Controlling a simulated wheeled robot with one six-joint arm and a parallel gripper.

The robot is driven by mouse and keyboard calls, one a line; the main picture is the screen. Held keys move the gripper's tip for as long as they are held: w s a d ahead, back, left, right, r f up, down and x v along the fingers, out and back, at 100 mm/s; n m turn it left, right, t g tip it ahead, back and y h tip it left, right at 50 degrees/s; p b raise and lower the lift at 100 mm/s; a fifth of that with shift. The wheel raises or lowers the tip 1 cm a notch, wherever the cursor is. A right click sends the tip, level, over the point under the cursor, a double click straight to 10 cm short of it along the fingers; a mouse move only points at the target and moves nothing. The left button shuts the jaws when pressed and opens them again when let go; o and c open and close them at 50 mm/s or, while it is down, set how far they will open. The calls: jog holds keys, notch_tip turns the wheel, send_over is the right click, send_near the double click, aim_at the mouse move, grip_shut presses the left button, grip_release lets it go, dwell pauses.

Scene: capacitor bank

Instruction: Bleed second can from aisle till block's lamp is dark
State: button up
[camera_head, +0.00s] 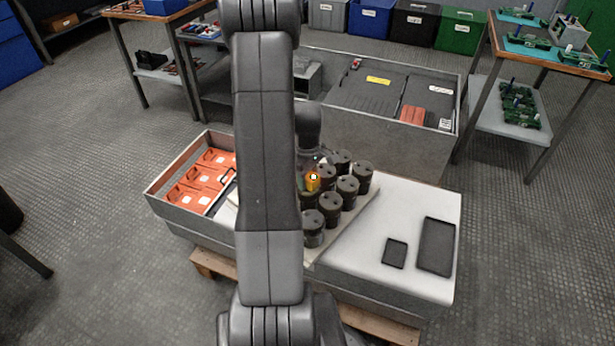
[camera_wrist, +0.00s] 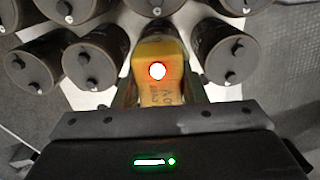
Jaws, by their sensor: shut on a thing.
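My gripper (camera_wrist: 161,98) is shut on a yellow block (camera_wrist: 160,54) in the wrist view. The block's lamp (camera_wrist: 157,71) glows white with a red-orange rim. The yellow block also shows in the head view (camera_head: 313,181), among the dark cans, with its lamp lit. A can (camera_wrist: 159,17) stands just beyond the block in the wrist view; I cannot tell whether the block touches its terminals. Other cans flank it, one at the right (camera_wrist: 227,52) and one at the left (camera_wrist: 93,65). My arm hides part of the can group in the head view.
The dark cans stand in rows on a pale board (camera_head: 345,222) on a light bench. A tray with orange parts (camera_head: 192,190) lies at the left. Two dark flat pads (camera_head: 437,246) lie at the right, with bare bench around them. A grey cabinet (camera_head: 390,137) stands behind.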

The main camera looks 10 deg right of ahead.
dwell(0.7)
jog(key=o, duration=1.2)
notch_tip(320, 180, up, 14)
jog(key=p, duration=0.2)
jog(key=shift+f+p, duration=0.15)
jog(key=shift+p, duration=0.25)
notch_tip(320, 180, down, 14)
jog(key=b, duration=0.3)
jog(key=shift+r, duration=0.3)
